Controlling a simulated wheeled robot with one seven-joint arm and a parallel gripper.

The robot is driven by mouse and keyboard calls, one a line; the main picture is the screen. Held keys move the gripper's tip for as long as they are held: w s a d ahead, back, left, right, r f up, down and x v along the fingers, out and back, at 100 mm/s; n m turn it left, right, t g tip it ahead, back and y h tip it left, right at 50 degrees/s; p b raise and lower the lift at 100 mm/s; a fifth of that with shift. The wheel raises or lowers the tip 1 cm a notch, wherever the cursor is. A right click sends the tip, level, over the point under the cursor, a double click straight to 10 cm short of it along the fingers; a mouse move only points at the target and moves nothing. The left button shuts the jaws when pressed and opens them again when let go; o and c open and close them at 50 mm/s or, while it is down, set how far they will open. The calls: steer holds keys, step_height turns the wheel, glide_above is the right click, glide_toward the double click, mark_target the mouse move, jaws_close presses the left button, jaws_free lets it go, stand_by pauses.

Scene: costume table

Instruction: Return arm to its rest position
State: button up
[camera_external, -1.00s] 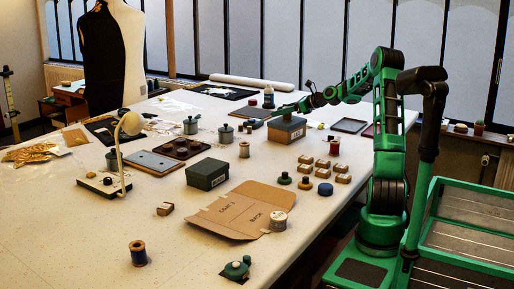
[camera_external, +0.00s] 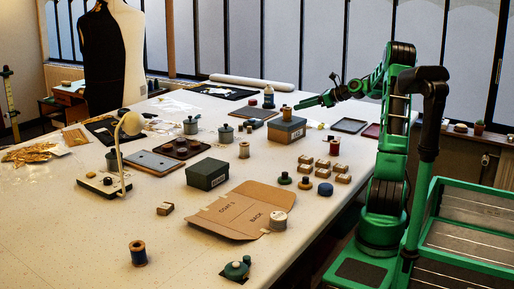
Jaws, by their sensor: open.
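My gripper (camera_external: 311,102) is at the end of my green arm (camera_external: 385,110), which reaches left over the right side of the table. It is open and looks empty. It hangs in the air above and to the right of a grey-green box (camera_external: 287,133) with a pale label. A small brown spool (camera_external: 287,112) stands on that box, apart from the gripper. The fingertips are small in this view.
The pale table (camera_external: 120,215) carries a dark green box (camera_external: 207,174), a brown folder (camera_external: 235,212), several small blocks (camera_external: 305,159), a red spool (camera_external: 334,147) and a lamp (camera_external: 129,130). Flat trays (camera_external: 349,125) lie below the arm. The air around the gripper is clear.

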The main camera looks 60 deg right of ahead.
mark_target(280, 119)
steer(key=shift+w, duration=0.15)
steer(key=x, duration=1.1)
steer(key=shift+w+a+f, duration=0.1)
steer(key=shift+w+f, duration=0.05)
steer(key=shift+w, duration=0.25)
steer(key=shift+r, duration=1.45)
